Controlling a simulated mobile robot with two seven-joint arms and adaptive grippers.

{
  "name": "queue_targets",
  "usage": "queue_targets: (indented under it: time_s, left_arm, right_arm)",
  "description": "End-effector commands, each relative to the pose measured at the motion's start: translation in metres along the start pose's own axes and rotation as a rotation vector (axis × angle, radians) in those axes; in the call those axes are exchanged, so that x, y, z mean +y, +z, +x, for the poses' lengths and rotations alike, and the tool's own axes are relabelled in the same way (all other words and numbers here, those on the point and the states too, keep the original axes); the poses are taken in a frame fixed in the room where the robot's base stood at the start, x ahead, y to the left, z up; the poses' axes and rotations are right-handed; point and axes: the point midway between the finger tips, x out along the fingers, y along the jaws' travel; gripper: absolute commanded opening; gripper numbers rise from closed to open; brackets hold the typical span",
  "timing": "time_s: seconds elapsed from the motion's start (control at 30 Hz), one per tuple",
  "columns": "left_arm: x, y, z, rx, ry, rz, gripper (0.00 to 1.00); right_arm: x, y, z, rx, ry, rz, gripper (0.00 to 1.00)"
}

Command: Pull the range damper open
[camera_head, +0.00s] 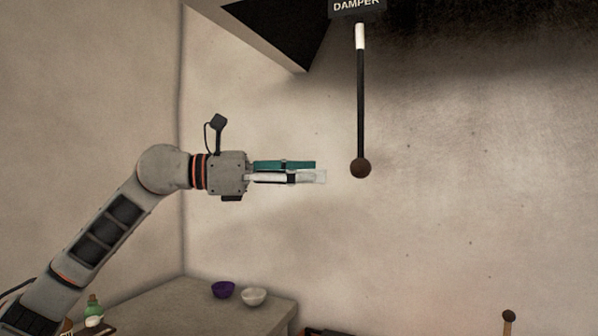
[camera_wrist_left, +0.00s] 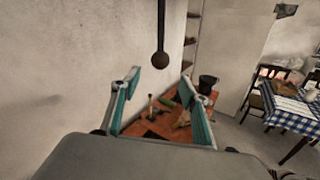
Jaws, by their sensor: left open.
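The damper is a black rod (camera_head: 361,95) with a white band near its top and a dark brown ball knob (camera_head: 360,168) at its lower end. It hangs vertically below a black plate lettered DAMPER (camera_head: 357,6). My left gripper (camera_head: 320,174) is open and points right in the head view, its fingertips a little left of the knob and apart from it. In the left wrist view the knob (camera_wrist_left: 161,59) hangs beyond and above the two teal-padded fingers (camera_wrist_left: 163,92), with nothing between them. My right gripper is not in view.
A dark sloping hood (camera_head: 285,30) is above my left gripper. A table with a checked cloth (camera_wrist_left: 290,112) stands right in the wrist view. The wall around the knob is clear.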

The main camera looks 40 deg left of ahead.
Motion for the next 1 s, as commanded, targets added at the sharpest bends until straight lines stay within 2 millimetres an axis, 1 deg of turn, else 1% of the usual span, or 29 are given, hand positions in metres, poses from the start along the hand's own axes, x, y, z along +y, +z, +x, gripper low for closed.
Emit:
queue_targets:
  time_s: [0.1, 0.3, 1.0]
  left_arm:
    - [-0.0002, -0.0006, -0.0071, 0.003, 0.0, -0.001, 0.45]
    - [-0.0013, 0.0005, -0.0118, 0.002, -0.002, 0.001, 0.45]
    - [-0.0014, 0.0011, -0.012, 0.001, -0.002, 0.002, 0.45]
  right_arm:
    - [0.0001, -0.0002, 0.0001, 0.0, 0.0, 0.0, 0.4]
    - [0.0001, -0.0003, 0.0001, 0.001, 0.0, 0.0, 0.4]
    - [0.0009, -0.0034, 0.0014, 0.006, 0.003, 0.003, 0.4]
